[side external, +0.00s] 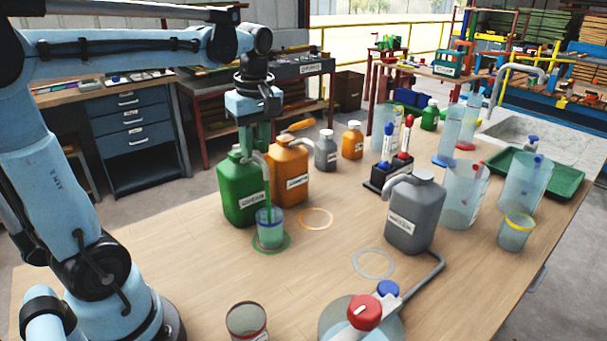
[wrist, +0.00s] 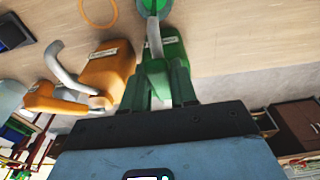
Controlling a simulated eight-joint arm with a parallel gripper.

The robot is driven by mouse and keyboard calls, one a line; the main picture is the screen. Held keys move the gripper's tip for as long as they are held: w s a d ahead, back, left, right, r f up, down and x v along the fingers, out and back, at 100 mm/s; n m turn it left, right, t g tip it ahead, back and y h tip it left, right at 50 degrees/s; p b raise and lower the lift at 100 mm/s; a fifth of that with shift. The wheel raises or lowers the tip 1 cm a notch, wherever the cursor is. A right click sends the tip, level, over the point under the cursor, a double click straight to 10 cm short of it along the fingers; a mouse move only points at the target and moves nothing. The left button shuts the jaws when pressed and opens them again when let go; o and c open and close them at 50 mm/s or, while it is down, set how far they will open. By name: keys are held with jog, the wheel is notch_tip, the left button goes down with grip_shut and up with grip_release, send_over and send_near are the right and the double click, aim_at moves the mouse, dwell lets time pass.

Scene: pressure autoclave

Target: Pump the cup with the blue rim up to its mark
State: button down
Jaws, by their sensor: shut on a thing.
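The cup with the blue rim (side external: 270,229) stands upright on a green ring (side external: 286,244) on the table. A green jug (side external: 239,198) stands just behind and left of it. The jug's grey spout (side external: 255,163) reaches over the cup, and a thin green stream runs from it into the cup. The cup looks partly filled; its mark and exact level are too small to read. My gripper (side external: 255,138) is shut on the green jug's pump head, which its fingers mostly hide. The wrist view shows my gripper (wrist: 160,78) over the green jug (wrist: 169,48).
An orange jug (side external: 290,170) stands close behind the green one. A grey jug (side external: 412,213) stands to the right. Cups with red (side external: 247,320) and yellow (side external: 516,232) rims stand elsewhere. A red-knobbed device (side external: 363,312) is at the front. Orange (side external: 316,210) and grey (side external: 373,276) rings are empty.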

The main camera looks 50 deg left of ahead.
jog(key=c, duration=1)
grip_release()
jog(key=shift+o, duration=0.2)
notch_tip(320, 180, up, 12)
jog(key=d, duration=0.1)
jog(key=shift+d, duration=0.2)
jog(key=shift+c, duration=0.8)
jog(key=r, duration=0.1)
jog(key=a+r, duration=0.1)
jog(key=r, duration=0.1)
jog(key=a+r, duration=0.1)
jog(key=r, duration=0.1)
jog(key=shift+r, duration=0.1)
grip_shut()
jog(key=f, duration=1.2)
jog(key=shift+a+f, duration=0.1)
jog(key=shift+a, duration=0.15)
jog(key=shift+d+f, duration=0.25)
jog(key=shift+f, duration=0.4)
